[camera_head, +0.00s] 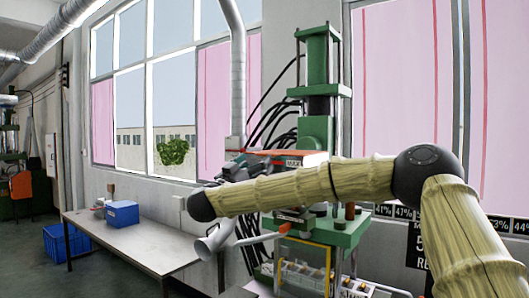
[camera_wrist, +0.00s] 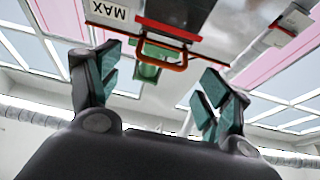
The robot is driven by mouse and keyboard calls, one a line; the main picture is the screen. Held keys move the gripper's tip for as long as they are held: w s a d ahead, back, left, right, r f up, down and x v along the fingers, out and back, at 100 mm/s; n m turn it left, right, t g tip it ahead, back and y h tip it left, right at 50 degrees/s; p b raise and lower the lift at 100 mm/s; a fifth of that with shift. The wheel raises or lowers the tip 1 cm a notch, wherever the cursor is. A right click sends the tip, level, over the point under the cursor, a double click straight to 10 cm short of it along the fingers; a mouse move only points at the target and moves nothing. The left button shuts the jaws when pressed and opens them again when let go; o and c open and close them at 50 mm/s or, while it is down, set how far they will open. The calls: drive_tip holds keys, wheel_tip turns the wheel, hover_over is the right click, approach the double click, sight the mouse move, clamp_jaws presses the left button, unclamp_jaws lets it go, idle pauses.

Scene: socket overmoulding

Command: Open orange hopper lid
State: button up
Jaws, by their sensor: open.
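In the wrist view, an orange loop handle (camera_wrist: 163,52) shows at the edge of a grey hopper box (camera_wrist: 205,15) with a white MAX label (camera_wrist: 106,11). My gripper (camera_wrist: 155,88) is open and empty, with its teal-padded fingers spread wide. The handle appears between and beyond the fingertips, with no visible contact. In the head view, the orange hopper lid (camera_head: 312,157) appears flat on top of the machine, behind my arm.
The green press column (camera_head: 318,100) rises behind the hopper, with black hoses and a grey duct (camera_head: 239,70) to its left. A table (camera_head: 150,246) with a blue box (camera_head: 122,213) stands at left. Open floor shows at lower left.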

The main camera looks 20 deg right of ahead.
sight(264, 155)
drive_tip(key=shift+p+x, duration=1)
drive_tip(key=shift+x, duration=2)
drive_tip(key=shift+c, duration=0.2)
